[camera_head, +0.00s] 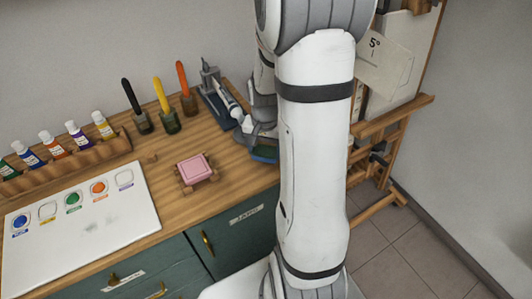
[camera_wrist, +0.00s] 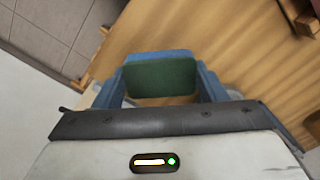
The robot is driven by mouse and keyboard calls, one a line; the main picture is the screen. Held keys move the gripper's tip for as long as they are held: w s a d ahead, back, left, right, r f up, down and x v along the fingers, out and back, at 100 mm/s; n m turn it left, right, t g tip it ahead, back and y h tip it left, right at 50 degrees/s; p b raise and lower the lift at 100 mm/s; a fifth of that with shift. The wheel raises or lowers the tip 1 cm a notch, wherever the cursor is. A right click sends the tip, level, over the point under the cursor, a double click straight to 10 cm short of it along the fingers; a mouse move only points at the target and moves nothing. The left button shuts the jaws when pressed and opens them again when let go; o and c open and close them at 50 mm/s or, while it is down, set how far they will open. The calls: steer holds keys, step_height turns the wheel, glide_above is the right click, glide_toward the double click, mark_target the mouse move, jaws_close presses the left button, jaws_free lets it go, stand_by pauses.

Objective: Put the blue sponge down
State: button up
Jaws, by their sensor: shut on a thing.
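The blue sponge (camera_wrist: 159,57) with a dark green face (camera_wrist: 160,78) shows in the wrist view, between the two blue fingers of my gripper (camera_wrist: 160,88). The fingers are shut on its two sides. In the head view, my gripper (camera_head: 262,139) is at the right end of the wooden worktop (camera_head: 150,190). Only a sliver of the blue and green sponge (camera_head: 264,154) shows beneath it there; my arm hides the rest. The sponge is over or on the worktop near its edge. I cannot tell whether it touches the wood.
A pink block (camera_head: 195,168) sits on a small wooden rack left of my gripper. Behind stand several brushes in jars and a blue tray (camera_head: 215,108). A white palette board (camera_head: 85,222) and paint rack (camera_head: 70,160) lie left. An easel (camera_head: 385,125) stands right, beyond the worktop edge.

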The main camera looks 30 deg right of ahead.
mark_target(265, 151)
steer(key=shift+f, duration=1.25)
steer(key=shift+f, duration=0.1)
steer(key=shift+f, duration=0.15)
steer(key=o, duration=1)
steer(key=shift+o, duration=0.2)
